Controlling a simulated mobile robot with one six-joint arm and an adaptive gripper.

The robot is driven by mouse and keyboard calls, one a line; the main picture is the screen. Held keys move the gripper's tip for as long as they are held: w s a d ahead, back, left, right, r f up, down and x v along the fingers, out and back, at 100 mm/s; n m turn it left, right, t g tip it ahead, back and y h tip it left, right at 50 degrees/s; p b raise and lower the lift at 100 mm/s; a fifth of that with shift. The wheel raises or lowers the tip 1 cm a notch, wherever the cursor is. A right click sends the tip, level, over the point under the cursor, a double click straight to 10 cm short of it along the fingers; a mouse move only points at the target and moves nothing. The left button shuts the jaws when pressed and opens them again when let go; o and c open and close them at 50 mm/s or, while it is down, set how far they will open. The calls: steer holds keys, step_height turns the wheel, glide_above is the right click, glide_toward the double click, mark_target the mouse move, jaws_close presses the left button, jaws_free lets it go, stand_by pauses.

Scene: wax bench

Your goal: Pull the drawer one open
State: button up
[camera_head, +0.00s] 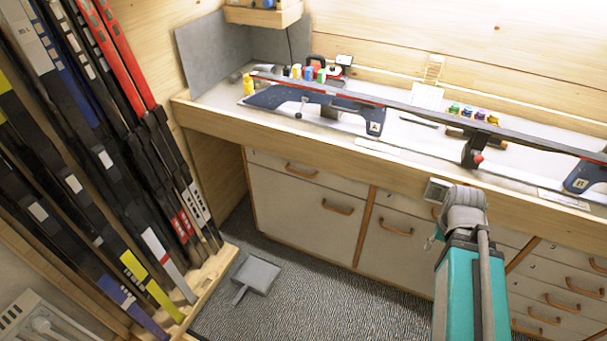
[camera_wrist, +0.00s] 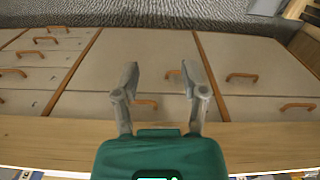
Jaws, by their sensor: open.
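The light grey drawers with orange-brown bar handles sit under the wooden bench edge, and all look shut. I can read no number, so I cannot tell which is drawer one. In the head view a top drawer (camera_head: 330,180) is at the left, and a stack of drawers (camera_head: 560,275) is at the right. In the wrist view my gripper (camera_wrist: 160,75) is open and empty, its fingers reaching past the bench edge. My arm hides part of the front in the head view.
The wooden bench edge (camera_head: 310,149) overhangs the fronts. A ski on supports (camera_head: 390,107) lies along the bench top. A ski rack (camera_head: 120,190) stands at the left. A grey dustpan-like object (camera_head: 256,275) lies on the floor, which is otherwise clear before the cabinets.

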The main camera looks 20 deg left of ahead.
steer(key=shift+d, duration=0.3)
steer(key=shift+w+f, duration=0.1)
steer(key=w+a+f+n+t+h+b, duration=0.3)
steer(key=w+a+f+b, duration=0.3)
steer(key=w+a+b, duration=0.2)
steer(key=w+a+f+n+t+h+b, duration=0.25)
steer(key=w+a+f+n+b, duration=0.2)
steer(key=w+a+b, duration=0.4)
steer(key=a+f+n+t+y+b, duration=0.2)
steer(key=a+n+t+b, duration=0.2)
steer(key=a, duration=1.3)
steer(key=w+a+f+n+t+y+b, duration=0.1)
steer(key=a+n+t+b, duration=0.4)
steer(key=a, duration=1.3)
steer(key=f+t+y+b, duration=0.1)
steer(key=b, duration=0.3)
steer(key=shift+w+a+f, duration=0.2)
steer(key=shift+w+a, duration=0.1)
steer(key=shift+w+n+b, duration=0.1)
steer(key=shift+n+b, duration=0.15)
steer(key=shift+b, duration=0.05)
